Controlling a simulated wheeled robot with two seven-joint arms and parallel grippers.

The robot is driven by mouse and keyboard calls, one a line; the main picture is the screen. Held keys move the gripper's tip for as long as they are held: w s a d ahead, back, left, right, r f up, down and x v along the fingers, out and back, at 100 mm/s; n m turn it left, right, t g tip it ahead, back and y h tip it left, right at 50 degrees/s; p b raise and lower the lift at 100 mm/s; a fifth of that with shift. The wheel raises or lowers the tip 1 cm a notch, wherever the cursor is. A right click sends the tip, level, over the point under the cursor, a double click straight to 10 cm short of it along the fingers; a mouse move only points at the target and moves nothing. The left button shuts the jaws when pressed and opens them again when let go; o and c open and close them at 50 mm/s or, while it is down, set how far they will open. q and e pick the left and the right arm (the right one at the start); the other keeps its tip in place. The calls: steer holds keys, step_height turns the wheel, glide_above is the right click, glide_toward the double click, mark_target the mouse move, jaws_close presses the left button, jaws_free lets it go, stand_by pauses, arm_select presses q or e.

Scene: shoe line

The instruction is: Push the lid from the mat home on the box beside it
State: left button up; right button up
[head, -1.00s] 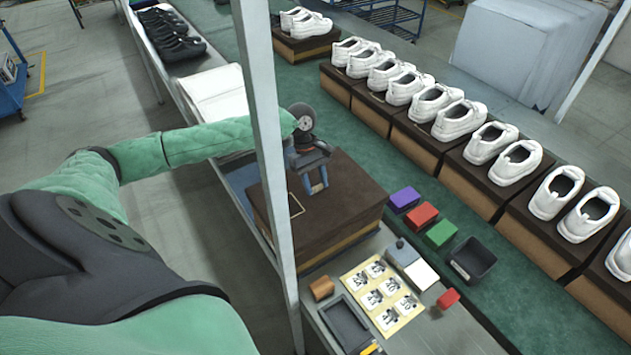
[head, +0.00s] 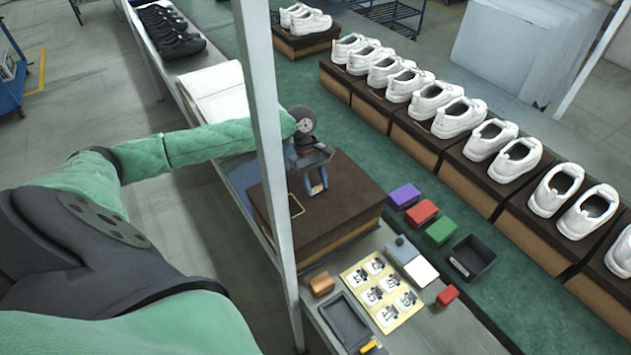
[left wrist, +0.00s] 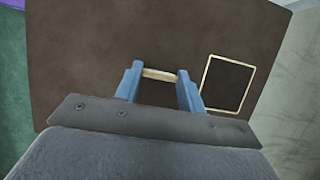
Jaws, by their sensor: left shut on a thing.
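The dark brown lid (head: 345,190) sits on top of the tan-sided box (head: 352,240), with a band of the box showing below its front edge. I cannot tell whether the lid is fully down all round. My left gripper (head: 316,189) points down over the lid's top. In the left wrist view, my left gripper (left wrist: 159,88) is shut on a pale bar-shaped handle (left wrist: 158,74) on the lid. A cream square outline (left wrist: 228,84) lies on the lid beside the fingers. A blue surface, perhaps the mat (head: 240,180), shows partly behind the post. My right gripper is not in view.
A grey upright post (head: 268,150) stands close in front of the box's left side. Small purple, red and green blocks (head: 440,231) and a black bin (head: 472,257) lie right of the box. A card of pictures (head: 382,292) and a dark tray (head: 345,322) lie in front.

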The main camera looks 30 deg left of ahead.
arm_select(q)
steer(key=shift+f, duration=1.15)
stand_by(0.4)
steer(key=o, duration=1)
